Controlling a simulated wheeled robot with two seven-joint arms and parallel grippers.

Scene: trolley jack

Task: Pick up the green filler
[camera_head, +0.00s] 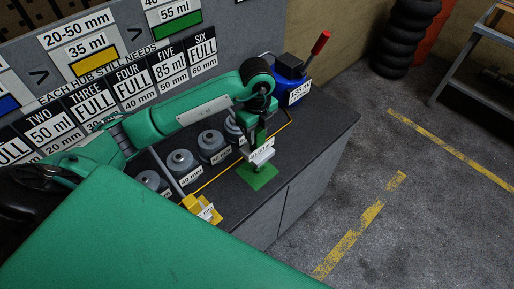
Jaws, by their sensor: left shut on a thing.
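The green filler (258,175) is on the dark bench top near its front edge, with a flat green base and a white label above it. My left gripper (257,140) comes down over it from above and is shut on its upper part, which the fingers partly hide. I cannot tell whether the base touches the bench. A yellow filler (202,208) with a label stands to the left near the bench's front edge. My right gripper is not in view.
Several grey hubs (212,143) with mm labels stand behind on the bench (325,122). A blue unit (290,75) with a red handle stands at the bench's far end. A wall board shows ml amounts. The floor to the right is open, with yellow lines.

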